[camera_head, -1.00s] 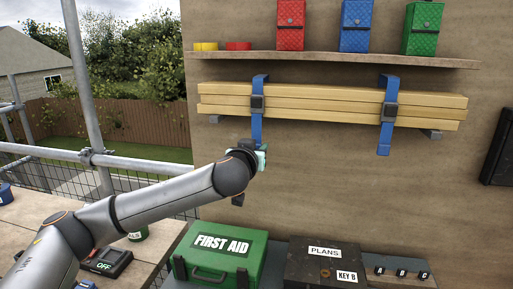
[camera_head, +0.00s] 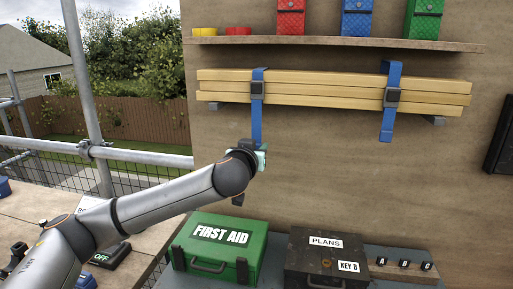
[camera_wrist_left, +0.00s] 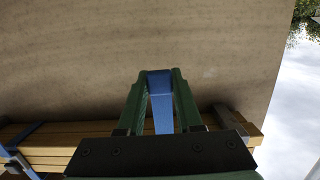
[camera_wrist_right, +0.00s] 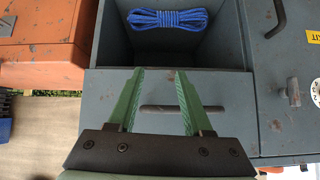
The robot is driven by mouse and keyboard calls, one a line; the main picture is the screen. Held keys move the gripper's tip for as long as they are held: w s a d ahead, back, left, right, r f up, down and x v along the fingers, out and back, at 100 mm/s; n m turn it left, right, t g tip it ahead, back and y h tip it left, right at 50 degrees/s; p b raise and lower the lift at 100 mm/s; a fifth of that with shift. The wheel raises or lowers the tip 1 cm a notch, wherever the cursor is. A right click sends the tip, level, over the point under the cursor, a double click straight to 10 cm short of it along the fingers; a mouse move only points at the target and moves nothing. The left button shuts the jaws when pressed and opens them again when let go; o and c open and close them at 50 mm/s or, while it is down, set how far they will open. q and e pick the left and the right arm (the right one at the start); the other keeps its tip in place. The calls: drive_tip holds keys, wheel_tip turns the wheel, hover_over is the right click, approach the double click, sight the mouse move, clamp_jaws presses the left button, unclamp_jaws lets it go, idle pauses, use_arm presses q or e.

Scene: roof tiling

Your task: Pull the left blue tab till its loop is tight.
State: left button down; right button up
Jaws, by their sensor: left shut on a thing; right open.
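The left blue strap (camera_head: 257,72) runs around a stack of yellow timber boards (camera_head: 320,92) through a dark buckle (camera_head: 257,88). Its top lies close on the boards. Its tab (camera_head: 256,122) hangs straight down, taut, into my left gripper (camera_head: 262,157), which is shut on it below the boards. In the left wrist view the tab (camera_wrist_left: 161,100) runs between the green fingers. The right blue strap (camera_head: 392,68) stands up above the boards, and its tail hangs free. My right gripper (camera_wrist_right: 158,75) shows only in its wrist view, open and empty.
A shelf (camera_head: 330,41) with coloured boxes is above the boards. A green first aid box (camera_head: 215,250) and a dark plans box (camera_head: 325,260) stand below. In the right wrist view, a grey drawer (camera_wrist_right: 220,52) holds blue rope (camera_wrist_right: 168,18).

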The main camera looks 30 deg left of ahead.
use_arm(q)
drive_tip(key=c, duration=0.5)
unclamp_jaws()
drive_tip(key=shift+o, duration=0.3)
drive_tip(key=o, duration=0.4)
drive_tip(key=v, duration=0.4)
drive_tip(key=f+v, duration=0.1)
drive_tip(key=v, duration=0.1)
drive_tip(key=shift+s+b, duration=0.1)
drive_tip(key=shift+b, duration=0.3)
